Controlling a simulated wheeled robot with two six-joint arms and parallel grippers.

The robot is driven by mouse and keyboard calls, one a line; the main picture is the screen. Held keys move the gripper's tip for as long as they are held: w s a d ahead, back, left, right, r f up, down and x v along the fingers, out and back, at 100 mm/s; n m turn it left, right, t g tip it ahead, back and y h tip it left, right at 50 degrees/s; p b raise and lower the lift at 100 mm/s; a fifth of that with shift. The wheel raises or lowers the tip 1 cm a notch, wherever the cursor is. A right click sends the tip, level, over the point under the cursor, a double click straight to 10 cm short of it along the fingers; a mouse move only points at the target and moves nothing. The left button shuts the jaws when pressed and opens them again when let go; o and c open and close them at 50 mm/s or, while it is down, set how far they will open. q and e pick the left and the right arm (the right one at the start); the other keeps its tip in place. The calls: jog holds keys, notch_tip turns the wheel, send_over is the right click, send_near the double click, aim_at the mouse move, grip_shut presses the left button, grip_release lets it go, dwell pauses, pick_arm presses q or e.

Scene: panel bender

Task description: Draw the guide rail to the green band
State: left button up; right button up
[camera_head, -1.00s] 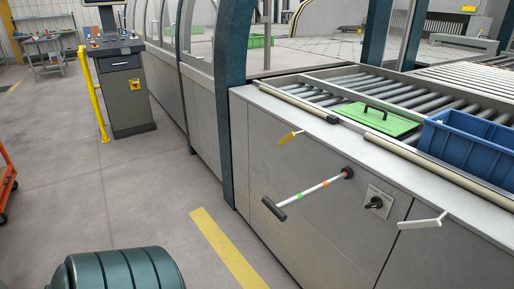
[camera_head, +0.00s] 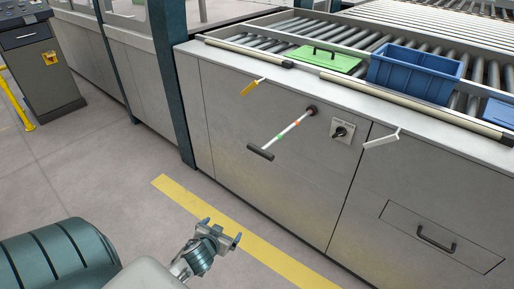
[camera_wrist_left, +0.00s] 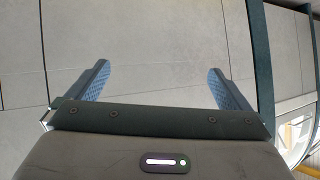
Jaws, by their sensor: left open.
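A white pull rod (camera_head: 287,131), which I take for the guide rail, sticks out of the grey cabinet front (camera_head: 250,185). It ends in a black T-shaped handle (camera_head: 260,152). A green band (camera_head: 278,138) sits near the handle, and an orange-red band (camera_head: 296,123) is closer to the black collar at the cabinet. My left gripper (camera_head: 221,230) is open and empty, below and left of the handle, well apart from it. In the left wrist view its two fingers (camera_wrist_left: 160,85) stand wide apart before plain grey panels. My right gripper is out of view.
A yellow lever (camera_head: 252,87), a black rotary switch (camera_head: 341,132) and a white lever (camera_head: 381,140) surround the rod. A green plate (camera_head: 325,60) and a blue crate (camera_head: 415,75) lie on the rollers above. The floor before the cabinet is clear.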

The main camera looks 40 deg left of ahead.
pick_arm(q)
jog(key=w+r+t+h+p, duration=0.1)
jog(key=w+r+t, duration=0.15)
jog(key=r, duration=0.45)
jog(key=w+r+t+h, duration=0.1)
jog(key=w+r+t, duration=0.15)
jog(key=r, duration=0.55)
jog(key=m+t+h+p, duration=0.1)
jog(key=m+t+h, duration=0.2)
send_near(261, 152)
jog(key=w, duration=0.2)
jog(key=w+p, duration=0.2)
jog(key=shift+w+a+f+n+p, duration=0.1)
jog(key=shift+w+a+n+p, duration=0.05)
jog(key=shift+a+n+p, duration=0.2)
jog(key=w+p, duration=0.3)
jog(key=shift+w+d+f, duration=0.1)
jog(key=shift+w, duration=0.05)
jog(key=w, duration=0.3)
jog(key=shift+w+d+f+b, duration=0.15)
jog(key=shift+w+f+b, duration=0.1)
jog(key=shift+b, duration=0.1)
jog(key=shift+w+r, duration=0.2)
jog(key=shift+w, duration=0.55)
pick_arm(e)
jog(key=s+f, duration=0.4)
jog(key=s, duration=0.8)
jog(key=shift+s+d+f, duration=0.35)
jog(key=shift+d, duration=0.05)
